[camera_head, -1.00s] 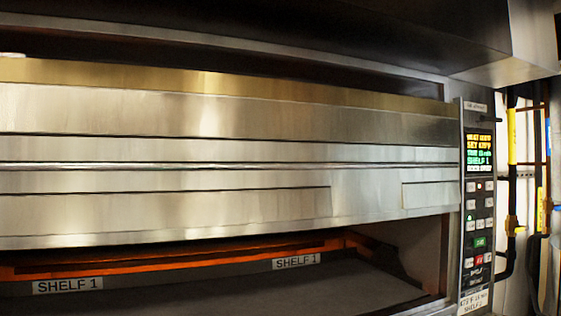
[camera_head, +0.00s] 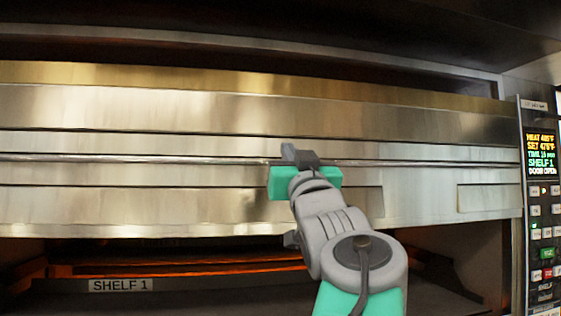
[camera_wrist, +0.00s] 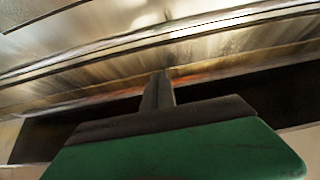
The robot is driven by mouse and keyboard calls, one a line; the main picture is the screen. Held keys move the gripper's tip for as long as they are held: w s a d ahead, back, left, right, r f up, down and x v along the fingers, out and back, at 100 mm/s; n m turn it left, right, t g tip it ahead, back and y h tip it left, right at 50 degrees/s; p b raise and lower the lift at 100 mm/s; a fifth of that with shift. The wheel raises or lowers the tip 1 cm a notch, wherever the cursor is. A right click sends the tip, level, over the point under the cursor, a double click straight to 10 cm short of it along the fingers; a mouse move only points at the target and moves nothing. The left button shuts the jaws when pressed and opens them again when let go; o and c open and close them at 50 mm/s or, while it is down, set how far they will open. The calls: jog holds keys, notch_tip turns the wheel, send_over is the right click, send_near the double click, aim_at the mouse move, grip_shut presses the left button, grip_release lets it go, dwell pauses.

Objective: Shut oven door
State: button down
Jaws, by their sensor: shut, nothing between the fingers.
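The oven door (camera_head: 120,205) is a wide brushed-steel panel with a long horizontal bar handle (camera_head: 420,163) across it. The door is raised, and the dark oven opening with an orange glow shows below it. My gripper (camera_head: 290,152) is in front of the door at the bar's height, near the middle of the head view. Its fingers are shut and empty. In the wrist view my gripper (camera_wrist: 158,80) points toward the steel door (camera_wrist: 110,40) and its bar. I cannot tell whether the fingertips touch the bar.
A control panel (camera_head: 541,200) at the right has a lit display that reads DOOR OPEN. A "SHELF 1" label (camera_head: 121,285) sits at the oven opening's lower left. A dark hood (camera_head: 400,30) overhangs the top.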

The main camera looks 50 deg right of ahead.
aim_at(279, 155)
jog(key=p+x, duration=0.5)
jog(key=x, duration=0.4)
jog(key=f, duration=0.2)
jog(key=w+f, duration=0.1)
jog(key=f, duration=0.1)
jog(key=shift+d, duration=0.35)
